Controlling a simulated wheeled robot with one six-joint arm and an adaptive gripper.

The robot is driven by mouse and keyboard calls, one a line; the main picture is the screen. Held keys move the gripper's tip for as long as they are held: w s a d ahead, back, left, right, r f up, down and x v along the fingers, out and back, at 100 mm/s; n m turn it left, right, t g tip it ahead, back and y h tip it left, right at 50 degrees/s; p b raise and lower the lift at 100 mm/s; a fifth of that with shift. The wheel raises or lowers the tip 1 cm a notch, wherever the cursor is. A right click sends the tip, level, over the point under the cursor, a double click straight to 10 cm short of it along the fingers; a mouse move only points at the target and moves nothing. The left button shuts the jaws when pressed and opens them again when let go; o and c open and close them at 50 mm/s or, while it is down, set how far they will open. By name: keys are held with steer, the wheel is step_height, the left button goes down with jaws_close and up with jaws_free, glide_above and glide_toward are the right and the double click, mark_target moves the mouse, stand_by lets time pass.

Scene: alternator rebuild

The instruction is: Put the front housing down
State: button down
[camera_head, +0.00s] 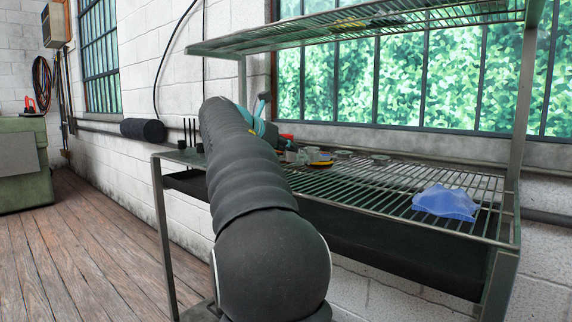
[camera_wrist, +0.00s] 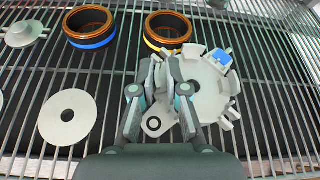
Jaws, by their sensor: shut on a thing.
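The front housing (camera_wrist: 208,92) is a light grey round part with notched lugs on its rim and a small blue piece on its upper right. In the wrist view it lies right of centre, over the wire rack. A lug with a hole shows below, between my fingers. My gripper (camera_wrist: 162,66) is shut on the housing's left side, and its fingers hide part of it. I cannot tell whether the housing touches the rack.
On the wire rack (camera_wrist: 30,85) are a copper ring with a blue band (camera_wrist: 91,44), a copper ring with a yellow band (camera_wrist: 148,42), a flat grey disc (camera_wrist: 67,117) and a grey cap (camera_wrist: 20,36). A blue cloth (camera_head: 445,203) lies on the right. An upper shelf (camera_head: 350,28) hangs above.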

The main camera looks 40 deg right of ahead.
mark_target(287, 174)
steer(key=shift+f+b, duration=0.8)
steer(key=shift+f, duration=1.2)
steer(key=c, duration=1.2)
jaws_free()
steer(key=p+v, duration=0.1)
steer(key=v, duration=1.1)
steer(key=shift+p, duration=0.35)
